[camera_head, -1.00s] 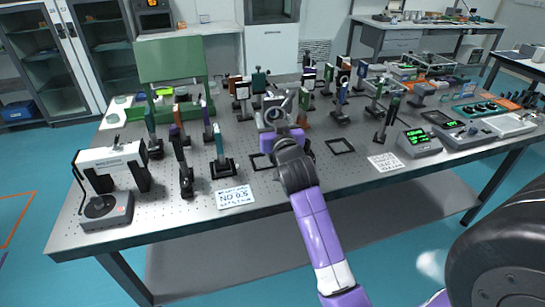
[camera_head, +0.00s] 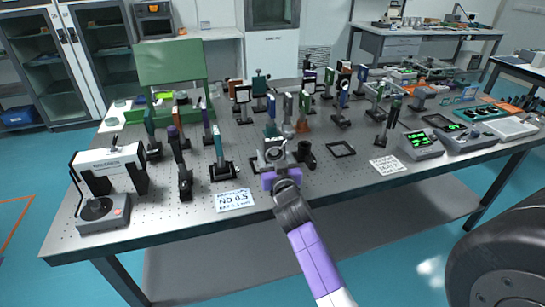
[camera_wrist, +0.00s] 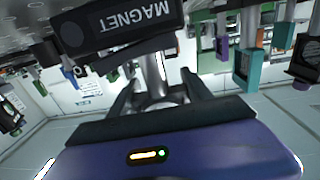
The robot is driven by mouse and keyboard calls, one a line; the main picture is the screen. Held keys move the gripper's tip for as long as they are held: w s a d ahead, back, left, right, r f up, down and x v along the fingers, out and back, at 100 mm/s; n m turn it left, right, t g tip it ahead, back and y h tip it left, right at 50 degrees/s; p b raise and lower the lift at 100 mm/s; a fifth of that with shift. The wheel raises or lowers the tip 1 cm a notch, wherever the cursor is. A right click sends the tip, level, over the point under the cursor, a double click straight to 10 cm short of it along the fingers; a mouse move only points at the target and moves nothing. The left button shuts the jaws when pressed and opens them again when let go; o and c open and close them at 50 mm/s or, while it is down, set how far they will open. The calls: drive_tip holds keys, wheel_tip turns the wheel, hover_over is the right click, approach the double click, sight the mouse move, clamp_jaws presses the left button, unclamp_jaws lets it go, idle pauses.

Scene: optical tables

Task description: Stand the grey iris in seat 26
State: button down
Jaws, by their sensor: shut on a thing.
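My gripper (camera_head: 273,168) is shut on the grey iris (camera_head: 272,151) and holds it over the front middle of the table. The iris is a grey ring on a mount. In the wrist view, a grey post (camera_wrist: 153,72) stands between my two fingers (camera_wrist: 160,95), and a dark block marked "MAGNET" (camera_wrist: 125,25) appears at its base end; this view is upside down. The ring is out of sight there. I cannot tell whether the base touches the table. No seat number is readable, so I cannot tell which place is seat 26.
An empty black square frame (camera_head: 340,148) lies on the table to the right. A dark cylinder (camera_head: 306,155) stands just right of the iris. A teal-topped mount (camera_head: 219,158) stands to the left, behind a card reading ND 0.5 (camera_head: 234,199). Several tall mounts stand behind.

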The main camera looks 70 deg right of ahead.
drive_tip(key=shift+r, duration=0.1)
drive_tip(key=c, duration=0.9)
unclamp_jaws()
drive_tip(key=shift+f, duration=0.25)
drive_tip(key=o, duration=0.5)
drive_tip(key=shift+c, duration=0.2)
drive_tip(key=shift+r, duration=0.1)
